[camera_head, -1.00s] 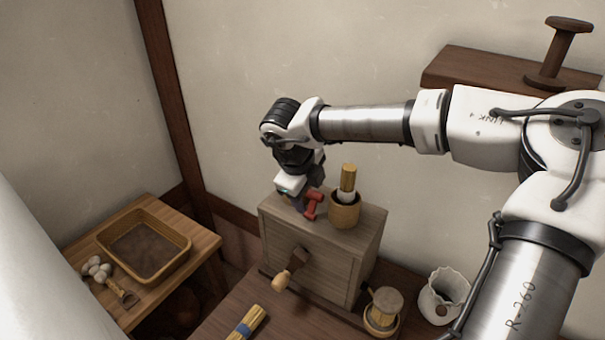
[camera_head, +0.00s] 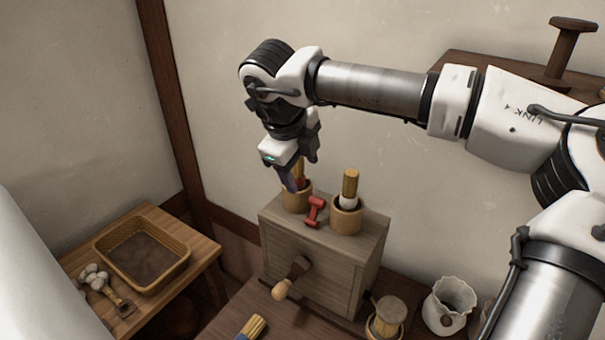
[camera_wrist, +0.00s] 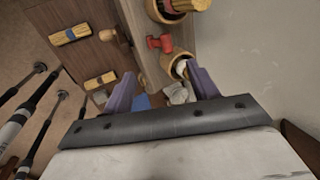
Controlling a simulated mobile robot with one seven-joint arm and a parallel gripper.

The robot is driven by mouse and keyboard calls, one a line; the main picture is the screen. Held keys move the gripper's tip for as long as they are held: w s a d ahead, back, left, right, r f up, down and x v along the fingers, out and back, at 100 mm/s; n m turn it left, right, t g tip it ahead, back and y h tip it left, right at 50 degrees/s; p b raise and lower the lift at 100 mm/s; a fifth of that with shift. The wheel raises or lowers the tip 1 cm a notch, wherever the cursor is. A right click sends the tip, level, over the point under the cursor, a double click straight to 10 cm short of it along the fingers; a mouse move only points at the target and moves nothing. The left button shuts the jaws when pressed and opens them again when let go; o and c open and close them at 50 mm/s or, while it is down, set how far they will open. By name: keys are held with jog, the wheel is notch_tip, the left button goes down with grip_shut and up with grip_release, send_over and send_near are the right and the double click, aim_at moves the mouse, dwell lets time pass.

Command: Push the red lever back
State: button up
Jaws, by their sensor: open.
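The red lever (camera_head: 315,211) is a small red piece on top of a wooden box (camera_head: 330,258), between two round wooden pots. In the wrist view the lever (camera_wrist: 160,42) lies beyond the fingertips, between them across the picture. My gripper (camera_head: 290,180) is above the left rear of the box top, up and left of the lever and apart from it. The gripper partly hides the left pot (camera_head: 296,200) in the head view.
The right pot (camera_head: 347,216) holds a brush close beside the lever. A wooden-handled knob (camera_head: 290,279) sticks out of the box front. A basket (camera_head: 144,250) stands on a side table at left. A white jar (camera_head: 449,300) stands at right. The wall is behind.

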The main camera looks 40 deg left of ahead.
aim_at(310, 202)
jog(key=shift+g, duration=0.6)
jog(key=p+x, duration=0.2)
jog(key=x, duration=0.2)
jog(key=w+p+x, duration=0.1)
jog(key=p+x, duration=0.1)
jog(key=x, duration=0.3)
jog(key=a+p+x, duration=0.1)
jog(key=p+x, duration=0.1)
jog(key=x, duration=0.3)
jog(key=shift+w+r, duration=0.2)
jog(key=shift+w, duration=0.15)
